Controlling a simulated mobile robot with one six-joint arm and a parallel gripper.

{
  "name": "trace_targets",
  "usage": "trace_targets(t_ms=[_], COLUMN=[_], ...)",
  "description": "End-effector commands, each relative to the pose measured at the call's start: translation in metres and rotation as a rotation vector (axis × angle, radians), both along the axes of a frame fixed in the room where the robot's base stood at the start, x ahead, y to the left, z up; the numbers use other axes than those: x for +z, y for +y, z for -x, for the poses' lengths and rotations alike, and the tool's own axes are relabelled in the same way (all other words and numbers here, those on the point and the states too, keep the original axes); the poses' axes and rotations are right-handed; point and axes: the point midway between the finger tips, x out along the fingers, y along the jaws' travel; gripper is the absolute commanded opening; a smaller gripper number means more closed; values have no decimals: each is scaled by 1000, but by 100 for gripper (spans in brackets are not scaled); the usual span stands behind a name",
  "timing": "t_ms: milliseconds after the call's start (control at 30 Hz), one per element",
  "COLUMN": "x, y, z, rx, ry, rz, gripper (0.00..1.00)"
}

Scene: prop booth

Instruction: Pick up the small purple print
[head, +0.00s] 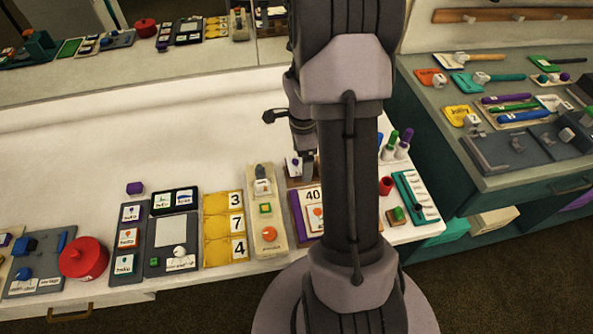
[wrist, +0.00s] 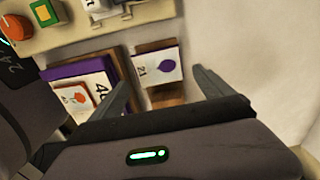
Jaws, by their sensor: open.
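The small purple print is a white card with a purple balloon and the number 21 (wrist: 146,72). In the wrist view it lies on a brown wooden tray (wrist: 165,98), between and beyond my fingertips. In the head view the print (head: 292,166) shows partly, just left of my gripper (head: 306,163). My gripper also shows in the wrist view (wrist: 162,82), with its two fingers wide apart and nothing between them. The print's far side is clear; my arm hides part of the tray in the head view.
Next to the tray are a purple board (wrist: 68,72) and a card marked 40 (head: 313,196) with an orange balloon print. A beige board (head: 267,238) with a green block and orange knob stands left. White counter behind is clear.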

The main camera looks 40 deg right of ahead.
Motion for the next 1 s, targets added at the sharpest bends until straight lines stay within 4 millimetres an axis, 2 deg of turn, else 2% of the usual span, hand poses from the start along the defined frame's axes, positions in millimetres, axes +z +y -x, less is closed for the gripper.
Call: trace_targets(t_ms=[33, 1000], x=[-8, -10], y=[0, 0], z=[0, 0], rx=[0, 0], ry=[0, -1], rz=[0, 1], gripper=[91, 91])
